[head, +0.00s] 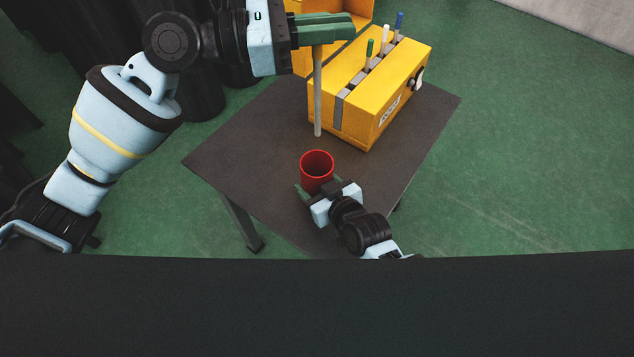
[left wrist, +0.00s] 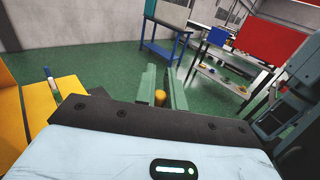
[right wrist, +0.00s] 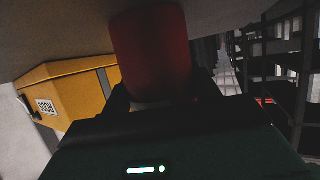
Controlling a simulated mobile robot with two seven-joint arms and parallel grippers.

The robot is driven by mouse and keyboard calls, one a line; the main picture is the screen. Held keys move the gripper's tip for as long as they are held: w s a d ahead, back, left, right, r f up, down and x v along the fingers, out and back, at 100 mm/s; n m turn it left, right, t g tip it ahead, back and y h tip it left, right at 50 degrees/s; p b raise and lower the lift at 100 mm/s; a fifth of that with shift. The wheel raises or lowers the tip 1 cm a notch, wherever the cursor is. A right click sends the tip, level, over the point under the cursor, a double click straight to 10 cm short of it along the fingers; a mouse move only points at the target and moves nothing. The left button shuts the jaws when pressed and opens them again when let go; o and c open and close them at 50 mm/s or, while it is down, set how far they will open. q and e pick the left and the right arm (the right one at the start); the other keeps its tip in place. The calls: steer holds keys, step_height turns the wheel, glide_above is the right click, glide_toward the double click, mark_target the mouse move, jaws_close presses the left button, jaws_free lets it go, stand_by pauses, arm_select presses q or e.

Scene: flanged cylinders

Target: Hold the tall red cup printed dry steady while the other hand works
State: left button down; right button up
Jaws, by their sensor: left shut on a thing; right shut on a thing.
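The tall red cup (head: 317,172) stands upright near the front of the dark table, its open mouth facing up. My right gripper (head: 318,190) is shut on the cup from the front; the cup also fills the upper middle of the right wrist view (right wrist: 152,48). No print on it is readable. My left gripper (head: 335,30) is shut on a thin grey rod (head: 318,92) that hangs upright above the table. The rod's lower end appears just beyond the cup's mouth, apart from it. Its yellow end (left wrist: 160,97) shows between the fingers in the left wrist view.
A yellow box (head: 382,108) labelled RODS stands on the dark table (head: 245,140), right of the held rod. Several rods with coloured ends stand in its slot. Another yellow container (head: 300,62) is behind my left gripper. The table's left side is bare.

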arm_select(q)
steer(key=shift+f, duration=2.05)
steer(key=shift+f, duration=1.45)
steer(key=shift+f, duration=0.1)
step_height(320, 180, down, 11)
steer(key=c, duration=1.4)
jaws_free()
